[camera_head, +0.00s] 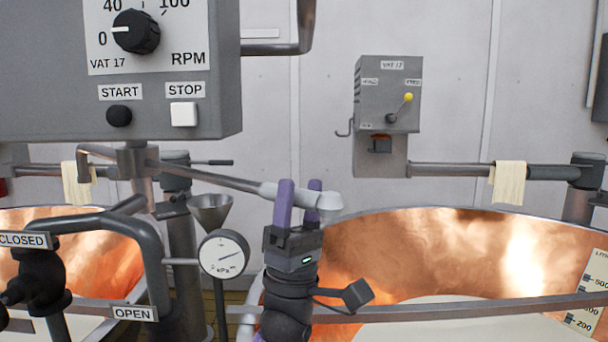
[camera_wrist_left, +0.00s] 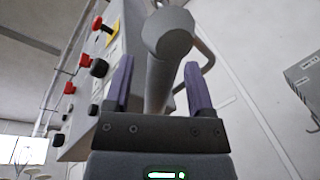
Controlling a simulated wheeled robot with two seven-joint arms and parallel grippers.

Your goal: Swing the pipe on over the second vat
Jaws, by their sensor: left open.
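The swing pipe (camera_head: 215,178) is a grey tube running right from a post under the control box. Its pale elbow end (camera_head: 329,202) shows near the left rim of the right copper vat (camera_head: 440,240), which holds pale liquid. The left copper vat (camera_head: 95,240) is partly hidden by valve piping. My left gripper (camera_head: 300,187) is open, with its purple fingers on either side of the pipe near its end. In the left wrist view the pipe (camera_wrist_left: 158,92) lies between the fingers (camera_wrist_left: 158,65); I cannot tell whether they touch it. My right gripper is out of view.
The large VAT 17 control box (camera_head: 190,60) hangs at upper left. A funnel (camera_head: 210,210) and pressure gauge (camera_head: 223,254) stand left of my gripper. A rail with a cloth (camera_head: 508,183) runs behind the right vat, and a bar (camera_head: 460,308) crosses its front.

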